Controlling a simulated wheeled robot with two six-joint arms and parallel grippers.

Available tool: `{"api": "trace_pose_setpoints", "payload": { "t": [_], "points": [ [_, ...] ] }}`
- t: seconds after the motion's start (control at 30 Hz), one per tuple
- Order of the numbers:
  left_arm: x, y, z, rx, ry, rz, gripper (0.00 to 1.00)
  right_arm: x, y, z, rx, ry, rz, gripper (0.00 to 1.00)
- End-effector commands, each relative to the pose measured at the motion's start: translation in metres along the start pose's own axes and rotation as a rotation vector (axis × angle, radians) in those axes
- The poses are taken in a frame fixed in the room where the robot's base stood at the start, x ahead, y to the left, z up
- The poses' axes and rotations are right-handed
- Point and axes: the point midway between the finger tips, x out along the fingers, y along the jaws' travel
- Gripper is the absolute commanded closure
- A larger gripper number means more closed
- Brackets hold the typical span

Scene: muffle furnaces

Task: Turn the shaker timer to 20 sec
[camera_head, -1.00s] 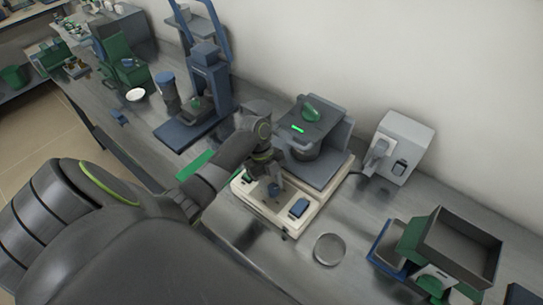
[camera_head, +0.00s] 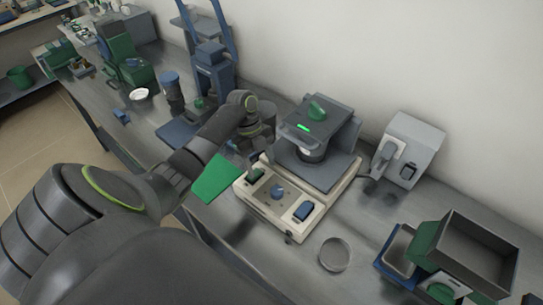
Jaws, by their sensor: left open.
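The shaker (camera_head: 262,208) has a cream base with a dark platform on top, at the centre of the head view. The knob's scale and setting are too small to read. My left gripper (camera_head: 266,146) is open, at the back left of the shaker, apart from the knob. Its fingers show only partly. My right gripper is not in view.
A green sheet (camera_head: 217,179) lies left of the shaker. A clear round dish (camera_head: 335,254) lies in front of it. A grey device (camera_head: 410,150) and an open box (camera_head: 470,248) stand to the right. A blue stand (camera_head: 212,75) is behind my left arm.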

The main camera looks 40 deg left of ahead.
Motion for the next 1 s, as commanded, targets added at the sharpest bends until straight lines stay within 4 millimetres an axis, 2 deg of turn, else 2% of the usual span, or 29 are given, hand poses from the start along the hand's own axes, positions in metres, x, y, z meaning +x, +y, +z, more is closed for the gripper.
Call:
{"api": "trace_pose_setpoints", "payload": {
  "t": [0.03, 0.1, 0.3, 1.0],
  "points": [
    [0.0, 0.0, 0.014, -0.004, -0.003, 0.0, 0.43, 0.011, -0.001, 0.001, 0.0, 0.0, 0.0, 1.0],
    [-0.006, 0.0, 0.026, -0.003, -0.002, -0.001, 0.43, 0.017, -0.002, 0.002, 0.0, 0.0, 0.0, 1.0],
    [-0.017, 0.0, 0.046, -0.001, 0.0, 0.0, 0.43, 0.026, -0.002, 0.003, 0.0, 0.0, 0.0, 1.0],
    [-0.021, 0.0, 0.05, 0.001, 0.001, 0.0, 0.43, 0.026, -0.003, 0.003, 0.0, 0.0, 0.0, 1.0]
  ]
}}
